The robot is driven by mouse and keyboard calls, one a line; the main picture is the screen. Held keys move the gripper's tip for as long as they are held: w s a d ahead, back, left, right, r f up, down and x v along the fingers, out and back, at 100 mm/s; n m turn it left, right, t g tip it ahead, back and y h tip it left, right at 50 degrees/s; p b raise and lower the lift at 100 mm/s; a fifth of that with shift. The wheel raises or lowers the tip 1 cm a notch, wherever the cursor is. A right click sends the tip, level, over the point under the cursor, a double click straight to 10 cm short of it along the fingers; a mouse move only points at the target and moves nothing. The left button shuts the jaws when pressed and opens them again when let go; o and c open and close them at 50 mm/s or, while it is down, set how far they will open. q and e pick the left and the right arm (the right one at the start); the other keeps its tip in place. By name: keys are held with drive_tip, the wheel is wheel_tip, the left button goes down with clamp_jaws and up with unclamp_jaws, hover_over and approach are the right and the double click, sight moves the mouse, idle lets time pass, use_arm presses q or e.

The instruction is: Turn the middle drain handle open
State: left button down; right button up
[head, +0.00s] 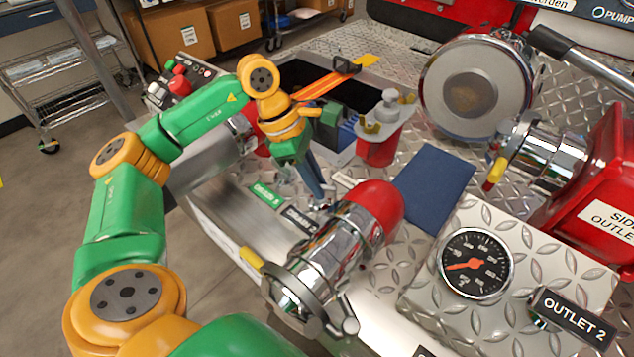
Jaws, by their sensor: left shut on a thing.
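My left arm reaches in from the left, and its gripper (321,195) points down at the bumper's drain row. Its dark fingers are shut on a small chrome part, seemingly the middle drain handle (323,206), just behind the capped chrome outlet. The fingers cover most of the handle, so its angle is hard to tell. A green label (265,195) and a black label (298,219) sit on the bumper edge to the left of the fingertips; their text is too small to read surely. My right gripper is not in view.
A chrome outlet with a red cap (375,207) stands close in front of the gripper. A blue cloth (434,183) lies to the right, near a pressure gauge (475,263). Behind are a red canister (378,148) and an open bin with an orange strap (325,84).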

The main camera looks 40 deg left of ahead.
use_arm(q)
drive_tip(key=n+t+b, duration=0.1)
drive_tip(key=n, duration=0.2)
drive_tip(key=shift+s+f+n+y, duration=0.1)
drive_tip(key=shift+n+y, duration=0.2)
drive_tip(key=shift+y, duration=0.1)
drive_tip(key=n+t, duration=0.1)
drive_tip(key=n, duration=0.1)
drive_tip(key=shift+d+n+y, duration=0.1)
drive_tip(key=shift+n+y, duration=0.3)
drive_tip(key=n+y, duration=0.1)
drive_tip(key=n, duration=0.2)
drive_tip(key=n+y, duration=0.1)
drive_tip(key=n, duration=0.1)
drive_tip(key=shift+d+n+t+b, duration=0.15)
drive_tip(key=shift+n+t+b, duration=0.15)
drive_tip(key=shift+n+t, duration=0.1)
drive_tip(key=c, duration=0.9)
unclamp_jaws()
drive_tip(key=shift+s, duration=0.1)
drive_tip(key=p+v, duration=0.1)
drive_tip(key=v, duration=0.6)
drive_tip(key=shift+d, duration=0.1)
